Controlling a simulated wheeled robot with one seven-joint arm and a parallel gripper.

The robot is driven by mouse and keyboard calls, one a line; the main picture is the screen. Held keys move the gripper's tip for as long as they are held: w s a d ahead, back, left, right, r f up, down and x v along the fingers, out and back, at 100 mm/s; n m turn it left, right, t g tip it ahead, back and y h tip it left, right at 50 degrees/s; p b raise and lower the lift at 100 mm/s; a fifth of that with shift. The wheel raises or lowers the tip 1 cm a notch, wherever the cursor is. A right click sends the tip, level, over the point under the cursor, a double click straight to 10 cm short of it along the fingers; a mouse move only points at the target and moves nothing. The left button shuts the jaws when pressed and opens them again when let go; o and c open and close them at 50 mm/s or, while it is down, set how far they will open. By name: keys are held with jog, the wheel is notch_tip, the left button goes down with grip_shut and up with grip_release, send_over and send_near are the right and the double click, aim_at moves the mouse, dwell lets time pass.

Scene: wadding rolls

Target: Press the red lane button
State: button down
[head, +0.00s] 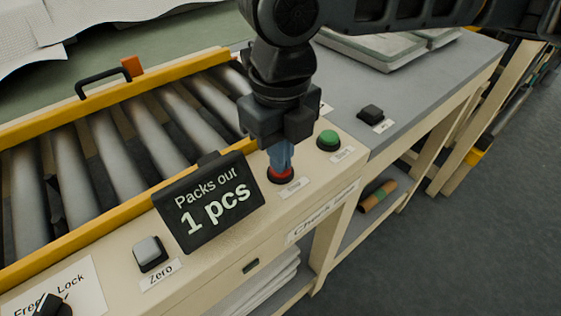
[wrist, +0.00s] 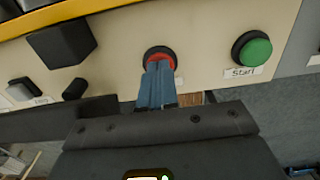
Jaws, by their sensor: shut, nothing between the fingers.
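The red button (head: 281,177) sits in a dark round collar on the beige control panel, between the black counter display and the green button. It also shows in the wrist view (wrist: 159,56), partly covered by my fingers. My gripper (head: 281,166) points down with its blue fingers shut and empty. The fingertips (wrist: 157,68) overlap the red button in both views, at or just above its face. I cannot tell whether they touch it or whether it is pushed in. The label beside it is too small to read.
A green button (head: 329,140) labelled Start is close on the right. The black display (head: 208,201) reads "Packs out 1 pcs" and stands close on the left. A grey Zero button (head: 149,252) and a lock knob (head: 52,305) are further left. A yellow-railed roller conveyor (head: 110,230) runs behind.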

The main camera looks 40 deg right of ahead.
jog(key=shift+r+p, duration=1)
jog(key=shift+r, duration=0.1)
jog(key=shift+r, duration=0.1)
notch_tip(320, 180, up, 6)
jog(key=p, duration=0.5)
dwell(0.6)
